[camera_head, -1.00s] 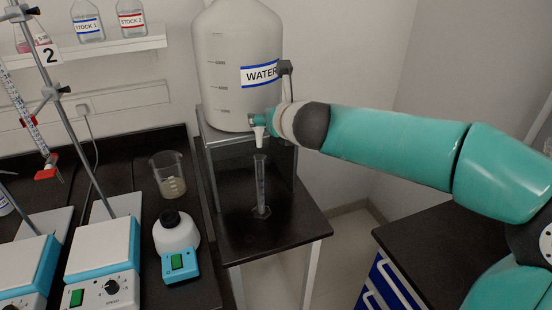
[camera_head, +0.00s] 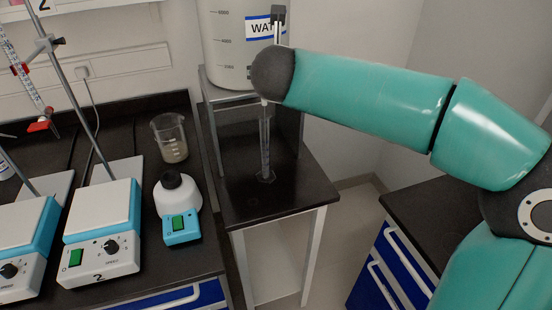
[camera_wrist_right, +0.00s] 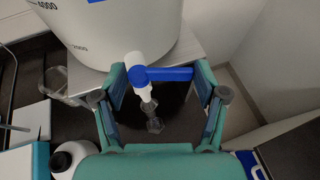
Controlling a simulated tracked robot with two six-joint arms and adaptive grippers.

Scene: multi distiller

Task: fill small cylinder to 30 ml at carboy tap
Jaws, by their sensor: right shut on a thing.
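The white water carboy (camera_head: 235,50) stands on a raised shelf. Its white tap (camera_wrist_right: 137,68) with a blue lever (camera_wrist_right: 168,74) shows in the right wrist view; my wrist hides most of it in the head view. My right gripper (camera_wrist_right: 161,70) has its fingers on either side of the blue lever and is shut on it. The small clear cylinder (camera_head: 265,150) stands upright on the black stand below the tap; it also shows in the right wrist view (camera_wrist_right: 150,112). Its liquid level cannot be read. My left gripper is not in view.
The black stand (camera_head: 235,208) has bare room around the cylinder. Left on the bench are a beaker (camera_head: 171,140), a white-topped blue device (camera_head: 180,208), stirrer hotplates (camera_head: 104,225) and a clamp stand. A dark-topped blue cabinet (camera_head: 375,270) is at right.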

